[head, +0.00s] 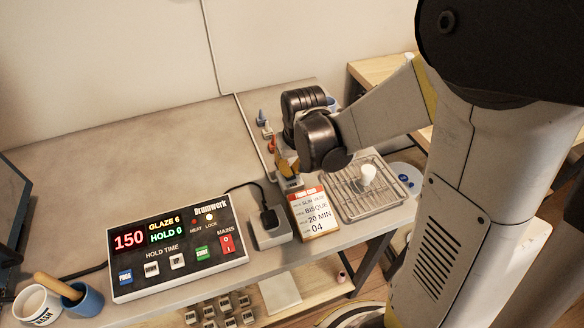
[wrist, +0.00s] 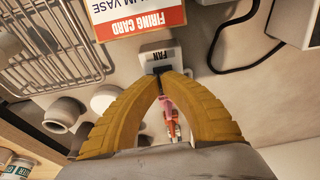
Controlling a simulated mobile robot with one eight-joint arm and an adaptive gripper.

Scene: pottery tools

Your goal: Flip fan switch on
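The fan switch is a small pale box labelled FAN (wrist: 160,56) in the wrist view. In the head view it shows as a small grey box (head: 291,183) just behind the firing card. My gripper (wrist: 165,76) has its two yellow fingers brought together at the tips, in front of the dark part of the box at its near edge. The tips hide most of that dark part, so I cannot tell the switch position or whether they touch it. In the head view my gripper (head: 286,168) points down over the box, partly hidden by my wrist.
A plug box (head: 270,232) with a black cable and the kiln controller (head: 170,252) are to the left. Small tools (head: 266,131) stand behind.

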